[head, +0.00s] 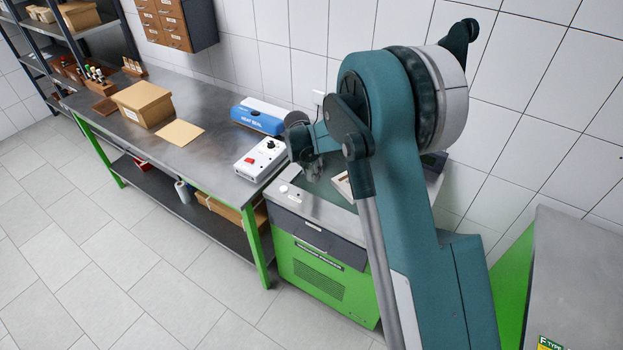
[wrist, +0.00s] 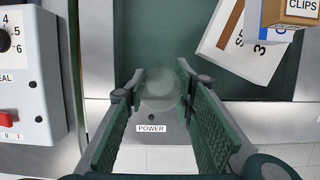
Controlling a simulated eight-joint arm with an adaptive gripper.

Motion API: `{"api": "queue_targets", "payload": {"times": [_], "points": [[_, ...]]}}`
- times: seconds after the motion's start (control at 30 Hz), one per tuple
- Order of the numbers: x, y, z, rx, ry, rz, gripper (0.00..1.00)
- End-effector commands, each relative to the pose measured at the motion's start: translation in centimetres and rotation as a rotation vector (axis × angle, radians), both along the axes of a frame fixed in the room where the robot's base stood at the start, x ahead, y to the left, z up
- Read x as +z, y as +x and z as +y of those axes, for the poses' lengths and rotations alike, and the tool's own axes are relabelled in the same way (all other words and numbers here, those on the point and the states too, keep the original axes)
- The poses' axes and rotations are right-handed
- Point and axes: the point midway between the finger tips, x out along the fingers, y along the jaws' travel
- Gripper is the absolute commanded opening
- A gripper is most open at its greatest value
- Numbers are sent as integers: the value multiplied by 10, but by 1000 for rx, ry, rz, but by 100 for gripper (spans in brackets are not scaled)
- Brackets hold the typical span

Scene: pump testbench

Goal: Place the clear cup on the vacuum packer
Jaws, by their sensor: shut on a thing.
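The clear cup (wrist: 160,86) is a faint see-through round shape in the wrist view. It sits between the two green pads of my gripper (wrist: 158,92), which is shut on it. The vacuum packer (head: 318,268) is the bright green cabinet with a grey top in the head view. In the wrist view its dark green top panel (wrist: 150,40) lies beneath the cup. I cannot tell whether the cup touches the packer. In the head view my gripper (head: 316,166) is over the packer's top, partly hidden by my arm, and the cup is not discernible.
A white control box (head: 262,158) with a red switch stands at the packer's left, beside a blue heat sealer (head: 258,115). A cardboard box (head: 143,103) stands on the workbench.

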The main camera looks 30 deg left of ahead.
Motion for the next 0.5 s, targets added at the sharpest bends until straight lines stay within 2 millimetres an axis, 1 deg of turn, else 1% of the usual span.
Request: {"api": "queue_targets", "payload": {"times": [0.3, 0.4, 0.5], "points": [[-28, 0, 0, 0, 0, 0, 14], [-34, 0, 0, 0, 0, 0, 14], [-36, 0, 0, 0, 0, 0, 14]]}}
